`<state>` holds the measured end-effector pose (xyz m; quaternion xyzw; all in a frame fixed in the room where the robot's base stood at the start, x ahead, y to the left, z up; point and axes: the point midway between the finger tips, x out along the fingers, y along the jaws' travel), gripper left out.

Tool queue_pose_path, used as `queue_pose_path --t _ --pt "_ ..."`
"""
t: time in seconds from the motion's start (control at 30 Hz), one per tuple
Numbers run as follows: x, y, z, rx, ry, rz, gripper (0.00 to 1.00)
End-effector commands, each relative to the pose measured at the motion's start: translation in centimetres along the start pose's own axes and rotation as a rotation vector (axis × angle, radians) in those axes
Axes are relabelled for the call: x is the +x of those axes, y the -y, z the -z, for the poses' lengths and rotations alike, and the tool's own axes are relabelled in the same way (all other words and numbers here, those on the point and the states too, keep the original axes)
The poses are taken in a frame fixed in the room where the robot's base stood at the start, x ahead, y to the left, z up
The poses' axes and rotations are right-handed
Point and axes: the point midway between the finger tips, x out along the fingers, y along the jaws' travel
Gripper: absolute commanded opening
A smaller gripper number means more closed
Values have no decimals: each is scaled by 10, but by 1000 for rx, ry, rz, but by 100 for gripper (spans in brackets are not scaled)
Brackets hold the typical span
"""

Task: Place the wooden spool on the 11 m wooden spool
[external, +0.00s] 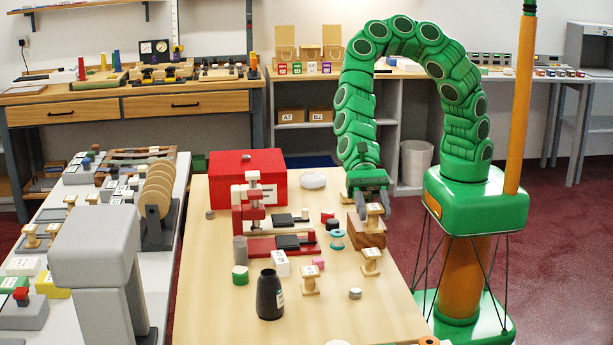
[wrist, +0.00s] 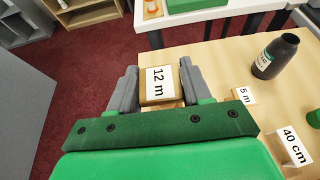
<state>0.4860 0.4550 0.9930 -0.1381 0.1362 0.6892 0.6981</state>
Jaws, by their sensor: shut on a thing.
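My gripper (external: 373,203) is shut on a wooden spool (external: 374,216), whose top label reads "12 m" in the wrist view (wrist: 159,83). The fingers (wrist: 157,88) stand on either side of it. In the external view the held spool is upright beside a brown wooden block (external: 366,236); I cannot tell whether it touches it. Another wooden spool (external: 370,262) stands on the table in front of that block. A further spool (external: 309,280) stands nearer the bottle. A "5 m" top (wrist: 245,95) shows in the wrist view. I cannot read an "11 m" label anywhere.
A red stand (external: 262,243) and red box (external: 247,172) lie farther back.

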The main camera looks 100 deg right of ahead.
Motion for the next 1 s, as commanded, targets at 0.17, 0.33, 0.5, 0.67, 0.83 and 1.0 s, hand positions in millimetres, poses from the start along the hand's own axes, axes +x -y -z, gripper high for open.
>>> queue_pose_path --t 0.17,0.33,0.5,0.67,0.83,1.0 --pt "-20 -6 7 1 -1 -9 18" --pt "-30 -9 11 1 -1 -12 18" --pt "-29 -10 20 3 -2 -14 18" --pt "-22 -11 37 3 -2 -14 18" --pt "-16 -11 51 3 -3 -15 18" --pt "-14 -11 57 2 -2 -14 18"
